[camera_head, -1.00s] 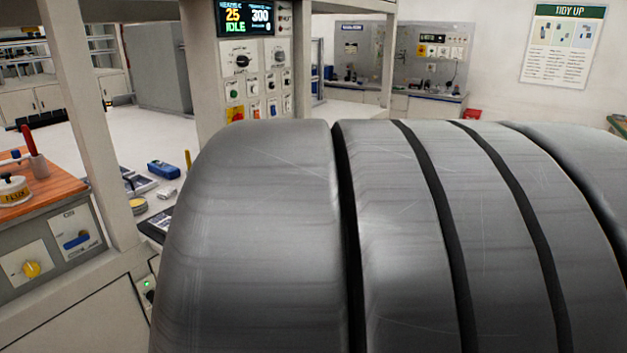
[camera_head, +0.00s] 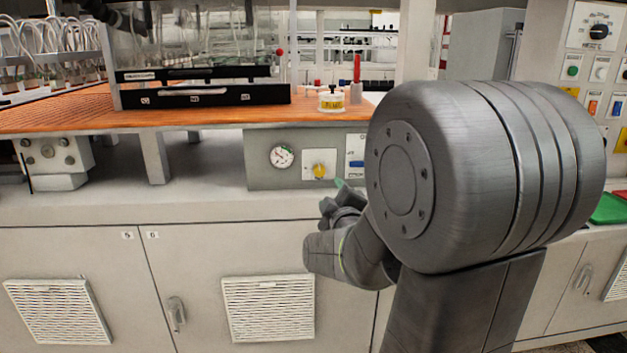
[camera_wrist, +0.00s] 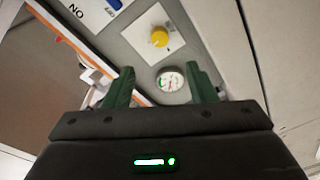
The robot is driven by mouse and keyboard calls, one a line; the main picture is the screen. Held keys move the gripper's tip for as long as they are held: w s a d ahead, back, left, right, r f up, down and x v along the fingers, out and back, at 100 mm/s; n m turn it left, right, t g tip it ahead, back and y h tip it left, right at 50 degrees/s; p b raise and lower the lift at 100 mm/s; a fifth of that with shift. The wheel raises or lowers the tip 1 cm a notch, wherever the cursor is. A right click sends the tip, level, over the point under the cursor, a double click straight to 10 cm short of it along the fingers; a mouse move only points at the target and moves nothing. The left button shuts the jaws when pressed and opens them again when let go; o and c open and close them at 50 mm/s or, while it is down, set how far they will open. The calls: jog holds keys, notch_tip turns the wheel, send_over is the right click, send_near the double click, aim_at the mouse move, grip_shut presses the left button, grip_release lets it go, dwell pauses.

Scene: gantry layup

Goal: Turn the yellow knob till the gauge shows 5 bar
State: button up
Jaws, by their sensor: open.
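The yellow knob (camera_head: 319,170) sits on a white plate on the grey panel under the orange bench top. It also shows in the wrist view (camera_wrist: 160,38), ahead of my fingers and apart from them. The round gauge (camera_head: 282,157) is to the left of the knob; its needle is too small to read surely. In the wrist view the gauge (camera_wrist: 170,81) appears between my green fingertips. My gripper (camera_wrist: 162,82) is open and empty. In the head view it is mostly hidden behind my arm, just right of and below the knob.
A blue switch (camera_head: 356,163) is on the same panel, right of the knob. A yellow-labelled tin (camera_head: 331,101) and a red-handled tool (camera_head: 356,88) stand on the bench top (camera_head: 60,115) above. Cabinet doors (camera_head: 200,260) are below. A green tray (camera_head: 609,208) lies at the right.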

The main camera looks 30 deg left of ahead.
aim_at(321, 173)
jog(key=x, duration=1.2)
jog(key=shift+w+a, duration=0.1)
jog(key=shift+w, duration=0.2)
jog(key=c, duration=1)
